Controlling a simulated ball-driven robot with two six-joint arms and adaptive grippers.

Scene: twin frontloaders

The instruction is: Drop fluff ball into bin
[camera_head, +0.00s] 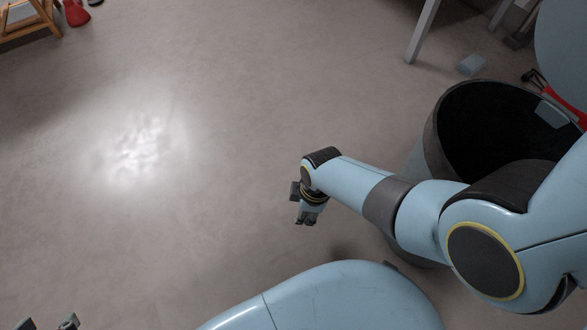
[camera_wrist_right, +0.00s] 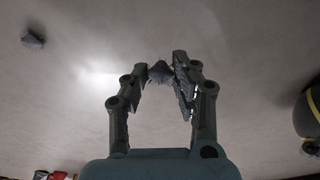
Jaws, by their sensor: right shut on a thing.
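The bin (camera_head: 433,140) is a large grey round container with a dark inside, standing at the right in the head view, partly behind my right arm. My right gripper (camera_head: 306,218) is over the floor to the left of the bin, outside its rim, pointing down. In the wrist view the right gripper (camera_wrist_right: 164,68) is shut on a small grey fluff ball (camera_wrist_right: 160,73) between its fingertips. My left gripper (camera_head: 48,324) shows only its two fingertips, set apart, at the bottom left edge; nothing shows between them.
A small grey tuft (camera_wrist_right: 32,37) appears on the floor in the wrist view. A grey block (camera_head: 470,64) lies behind the bin near a table leg (camera_head: 422,30). A wooden stand (camera_head: 30,22) and a red object (camera_head: 76,13) are at the far left. The middle floor is clear.

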